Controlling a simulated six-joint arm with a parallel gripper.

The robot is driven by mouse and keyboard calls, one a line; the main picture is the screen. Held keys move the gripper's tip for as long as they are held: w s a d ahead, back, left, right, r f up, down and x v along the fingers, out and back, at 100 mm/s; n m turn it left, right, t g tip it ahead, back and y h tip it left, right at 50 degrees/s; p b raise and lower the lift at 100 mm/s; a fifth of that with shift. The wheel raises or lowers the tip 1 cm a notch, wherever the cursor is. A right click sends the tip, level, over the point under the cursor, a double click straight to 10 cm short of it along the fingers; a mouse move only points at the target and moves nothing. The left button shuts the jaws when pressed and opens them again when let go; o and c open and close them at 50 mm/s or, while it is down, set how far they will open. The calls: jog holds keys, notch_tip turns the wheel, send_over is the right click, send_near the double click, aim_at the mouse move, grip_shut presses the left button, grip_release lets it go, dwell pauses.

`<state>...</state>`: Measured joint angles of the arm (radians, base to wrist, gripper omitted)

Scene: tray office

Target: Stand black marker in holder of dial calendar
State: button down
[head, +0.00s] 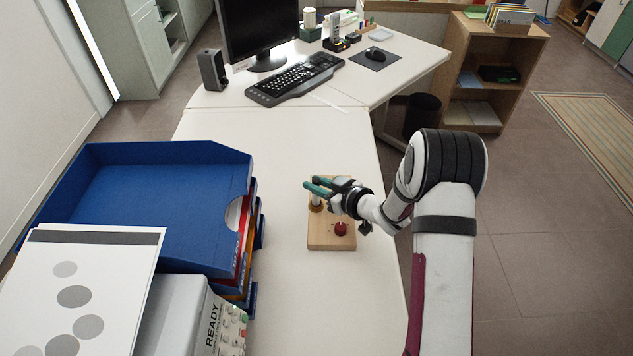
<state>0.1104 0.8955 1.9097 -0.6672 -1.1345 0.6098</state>
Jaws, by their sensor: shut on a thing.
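The dial calendar is a light wooden block (325,240) on the white desk, with a red knob (340,229) near its front right. A small brown round holder (315,207) stands at its back left. My gripper (317,187) has teal fingertips and reaches in from the right, over the back left of the block. It is shut on a slim thing just above the holder, which I take to be the black marker. The fingers hide most of it. I cannot tell whether its lower end is inside the holder.
Blue stacked trays (165,205) stand to the left, with a printed sheet (85,285) and a box marked READY (190,315) in front. The keyboard (294,80), monitor and mouse (375,54) are farther back. The desk around the block is clear.

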jog(key=shift+f, duration=0.7)
jog(key=shift+f, duration=0.2)
jog(key=shift+f, duration=0.65)
dwell(0.9)
jog(key=shift+c, duration=1)
grip_release()
jog(key=shift+r, duration=3.95)
